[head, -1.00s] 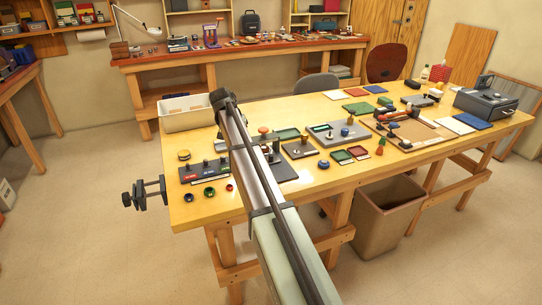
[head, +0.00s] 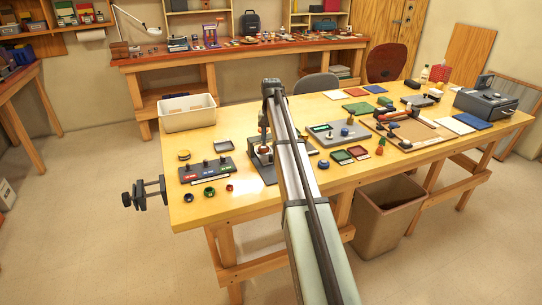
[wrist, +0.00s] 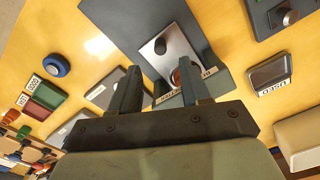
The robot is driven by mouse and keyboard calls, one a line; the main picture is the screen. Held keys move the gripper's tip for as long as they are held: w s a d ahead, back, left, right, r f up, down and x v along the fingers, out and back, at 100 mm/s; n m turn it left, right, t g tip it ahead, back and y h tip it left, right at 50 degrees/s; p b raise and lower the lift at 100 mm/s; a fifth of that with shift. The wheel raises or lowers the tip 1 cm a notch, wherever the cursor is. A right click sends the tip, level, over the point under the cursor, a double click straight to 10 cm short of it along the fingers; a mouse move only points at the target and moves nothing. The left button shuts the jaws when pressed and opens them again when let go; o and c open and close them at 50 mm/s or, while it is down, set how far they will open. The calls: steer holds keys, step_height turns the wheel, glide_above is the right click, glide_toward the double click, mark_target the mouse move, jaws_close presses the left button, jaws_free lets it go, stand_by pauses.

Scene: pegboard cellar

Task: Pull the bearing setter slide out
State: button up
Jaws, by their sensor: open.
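A device with a dark base, which looks like the bearing setter (head: 262,173), stands on the near left part of the yellow table, partly hidden by my arm. In the wrist view it has a dark plate, a bright metal plate (wrist: 172,60) with a black knob (wrist: 160,46), and a red-orange knob between my fingers in the picture. Its label is partly covered by a finger and I cannot read it fully. My gripper (wrist: 159,67) is open and points down over the device. I cannot tell whether the fingers touch anything.
A control panel (head: 206,172) with several knobs and a grey tray (head: 224,145) are left of the device. A white bin (head: 187,113) stands behind.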

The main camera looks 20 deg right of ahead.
step_height(320, 180, down, 8)
steer(key=shift+f, duration=0.1)
stand_by(0.4)
steer(key=shift+c, duration=0.3)
jaws_close()
